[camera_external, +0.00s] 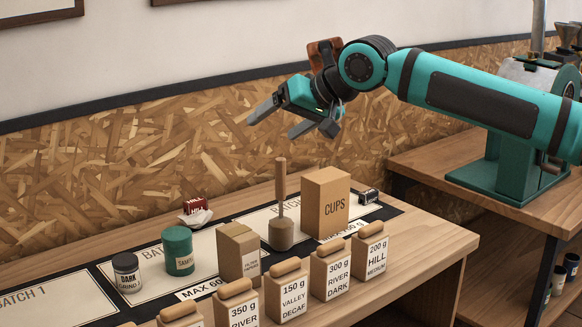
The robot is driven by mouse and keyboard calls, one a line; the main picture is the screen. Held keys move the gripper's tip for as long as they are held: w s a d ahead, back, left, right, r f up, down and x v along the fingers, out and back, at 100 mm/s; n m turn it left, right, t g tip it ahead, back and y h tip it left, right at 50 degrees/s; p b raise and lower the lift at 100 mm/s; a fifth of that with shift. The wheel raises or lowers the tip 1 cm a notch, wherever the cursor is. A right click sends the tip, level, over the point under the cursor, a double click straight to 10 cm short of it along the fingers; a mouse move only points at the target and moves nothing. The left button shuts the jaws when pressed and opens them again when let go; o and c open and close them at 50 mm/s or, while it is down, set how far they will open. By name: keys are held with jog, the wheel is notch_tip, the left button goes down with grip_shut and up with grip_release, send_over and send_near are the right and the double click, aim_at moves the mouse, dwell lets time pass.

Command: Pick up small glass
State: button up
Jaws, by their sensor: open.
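I cannot make out a small glass anywhere in this view; it may be hidden behind the boxes or the goods on the bench. My gripper (271,128) is open and empty. It hangs above the back of the wooden bench (425,250), in front of the chipboard wall, with its fingers pointing down and to the left. It is well clear of everything on the bench.
On the bench stand a dark jar (127,273), a green tin (178,251), a filter paper box (239,252), a wooden-handled tool (281,231), a CUPS box (326,203) and a small black item (368,195). A red-and-white item (195,210) lies behind.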

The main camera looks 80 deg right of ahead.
jog(key=w+d+m+g, duration=0.2)
jog(key=d, duration=0.5)
jog(key=w+d+m+g, duration=0.1)
jog(key=w+d+m, duration=0.2)
jog(key=d, duration=0.5)
jog(key=s+d+f+m+g+y, duration=0.1)
jog(key=d+f+m+g, duration=0.15)
jog(key=d, duration=0.65)
jog(key=s+d+f+m+g, duration=0.1)
jog(key=s+d+f+m, duration=0.15)
jog(key=d, duration=0.65)
jog(key=s+d+f+m+g+y, duration=0.1)
jog(key=d+f+m+g, duration=0.15)
jog(key=d, duration=0.65)
jog(key=s+d+f+m+y, duration=0.1)
jog(key=s+d+f+m, duration=0.25)
jog(key=d, duration=0.35)
jog(key=s+d+f+m+y, duration=0.1)
jog(key=s+d+f+m, duration=0.1)
jog(key=s+d+f, duration=0.3)
jog(key=shift+g, duration=0.3)
jog(key=f, duration=0.7)
jog(key=w+d+f, duration=0.1)
jog(key=f, duration=0.3)
jog(key=shift+s+f, duration=0.2)
jog(key=shift+f, duration=2.45)
jog(key=c, duration=1.1)
jog(key=shift+r, duration=0.1)
